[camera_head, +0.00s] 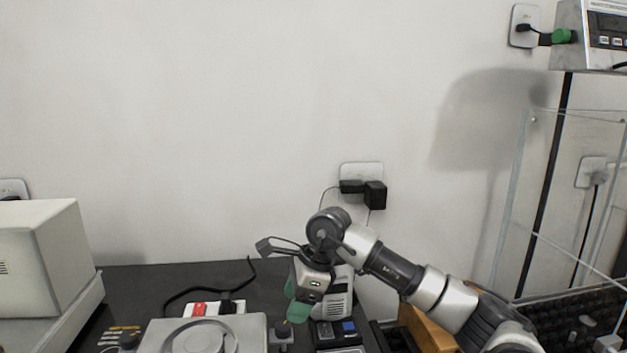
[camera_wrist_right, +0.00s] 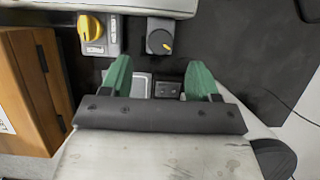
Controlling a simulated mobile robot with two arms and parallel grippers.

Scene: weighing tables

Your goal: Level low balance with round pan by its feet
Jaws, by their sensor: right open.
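The low balance (camera_head: 255,331) is a light metal box at the bottom of the head view, cut off by the lower edge. Its round pan (camera_head: 203,337) is a ring on top. A dark knob on a grey block (camera_head: 282,337) sits at its right side, and another dark knob (camera_head: 130,341) at its left. My right gripper (camera_head: 297,300) is above the table, right of the balance. In the wrist view its green fingers (camera_wrist_right: 158,70) are apart with nothing held. Beyond them are a black knob (camera_wrist_right: 160,41) and a yellow knob (camera_wrist_right: 91,27) on grey blocks. My left gripper is out of view.
A grey device (camera_head: 334,300) stands close behind my right gripper. A beige box-like instrument (camera_head: 45,262) is at the left. A wooden box (camera_head: 428,330) is beside the table, also in the wrist view (camera_wrist_right: 27,85). A clear enclosure (camera_head: 520,200) stands at the right. A black cable (camera_head: 205,287) crosses the table.

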